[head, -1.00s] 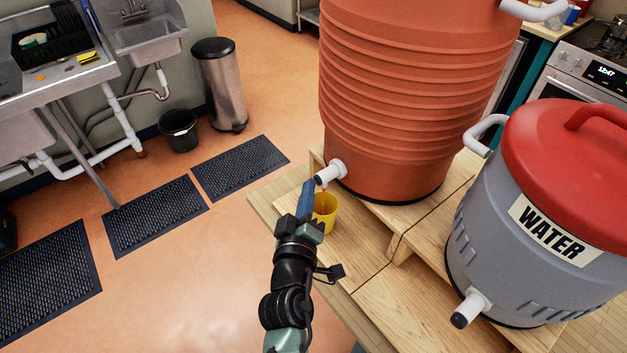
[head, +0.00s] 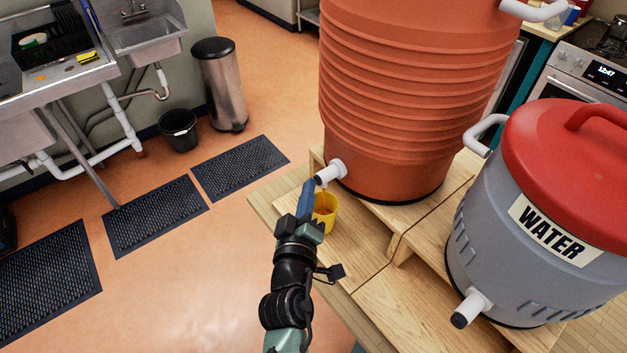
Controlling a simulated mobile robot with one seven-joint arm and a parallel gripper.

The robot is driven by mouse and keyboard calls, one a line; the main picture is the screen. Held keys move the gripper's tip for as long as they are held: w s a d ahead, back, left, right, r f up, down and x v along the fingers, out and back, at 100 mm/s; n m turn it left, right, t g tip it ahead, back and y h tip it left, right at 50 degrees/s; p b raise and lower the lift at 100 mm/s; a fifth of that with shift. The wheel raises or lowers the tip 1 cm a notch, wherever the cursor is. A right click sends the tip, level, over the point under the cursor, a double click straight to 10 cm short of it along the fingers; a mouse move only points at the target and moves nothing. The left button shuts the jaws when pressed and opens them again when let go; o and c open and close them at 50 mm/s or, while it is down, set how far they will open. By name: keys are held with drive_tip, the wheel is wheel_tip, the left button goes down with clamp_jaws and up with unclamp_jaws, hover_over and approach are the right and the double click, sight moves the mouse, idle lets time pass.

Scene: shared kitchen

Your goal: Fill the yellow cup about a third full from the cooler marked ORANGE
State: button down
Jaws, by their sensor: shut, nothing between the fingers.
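The yellow cup (head: 331,222) stands upright on the wooden stand (head: 350,240), below the white tap (head: 331,172) of the large orange-red cooler (head: 410,110). No ORANGE marking shows on the side of this cooler that I see. Some orange liquid shows inside the cup; its exact level is hard to tell because my gripper partly covers the cup. My gripper (head: 308,190) is shut and empty, with its blue fingertips at the end of the tap, left of and above the cup. Whether they touch the tap is unclear.
A grey cooler (head: 520,260) with a red lid, marked WATER, stands at the right, its tap facing forward. Open floor with dark mats (head: 155,215) lies to the left. A sink (head: 145,40), a small black bin (head: 179,130) and a steel bin (head: 219,85) are behind.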

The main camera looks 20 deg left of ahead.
drive_tip(key=shift+s+a+b, duration=0.55)
drive_tip(key=shift+s+b, duration=0.05)
drive_tip(key=shift+s, duration=0.15)
drive_tip(key=shift+a, duration=0.1)
drive_tip(key=s+a+b, duration=0.1)
drive_tip(key=s, duration=0.1)
drive_tip(key=s+a+b, duration=0.2)
idle(0.4)
